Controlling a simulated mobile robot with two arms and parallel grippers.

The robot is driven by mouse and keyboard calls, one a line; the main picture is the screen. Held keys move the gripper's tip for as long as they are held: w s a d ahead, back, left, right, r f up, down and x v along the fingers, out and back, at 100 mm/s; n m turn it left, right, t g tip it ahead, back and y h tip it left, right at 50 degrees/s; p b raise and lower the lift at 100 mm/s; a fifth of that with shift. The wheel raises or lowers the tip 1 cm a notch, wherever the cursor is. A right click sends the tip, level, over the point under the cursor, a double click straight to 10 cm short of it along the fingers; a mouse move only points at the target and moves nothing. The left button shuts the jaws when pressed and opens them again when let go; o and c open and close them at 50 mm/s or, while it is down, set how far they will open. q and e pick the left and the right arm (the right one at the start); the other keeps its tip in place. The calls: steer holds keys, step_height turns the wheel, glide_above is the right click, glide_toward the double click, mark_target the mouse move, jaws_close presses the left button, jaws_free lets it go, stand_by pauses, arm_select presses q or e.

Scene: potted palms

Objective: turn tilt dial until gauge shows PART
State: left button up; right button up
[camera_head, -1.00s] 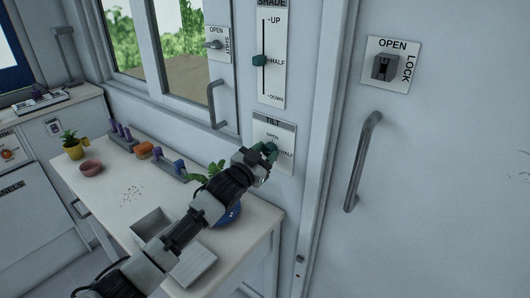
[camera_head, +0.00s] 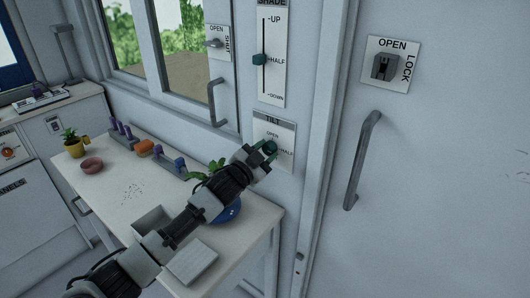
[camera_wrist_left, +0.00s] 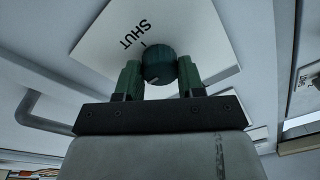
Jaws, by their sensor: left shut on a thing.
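The tilt dial (camera_wrist_left: 157,64) is a round dark teal knob on the white TILT plate (camera_head: 286,133) beside the door frame. OPEN and HALF are readable on the plate in the head view, and SHUT in the left wrist view. A pale mark shows on the knob's rim. My left gripper (camera_head: 264,151) is shut on the dial, with a green finger on each side of it in the left wrist view (camera_wrist_left: 160,72). The gripper partly covers the dial in the head view. I see no word PART. My right gripper is out of view.
A SHADE slider (camera_head: 259,59) is above the plate. A door handle (camera_head: 362,160) and lock (camera_head: 384,67) are to the right. Below my arm, a table (camera_head: 110,178) holds a blue pot (camera_head: 229,212), a pink bowl (camera_head: 92,165) and a grey open box (camera_head: 152,220).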

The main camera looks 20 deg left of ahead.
arm_select(q)
steer(key=o, duration=0.9)
steer(key=b+v, duration=0.1)
steer(key=v, duration=1)
steer(key=shift+f, duration=0.1)
steer(key=shift+w, duration=0.1)
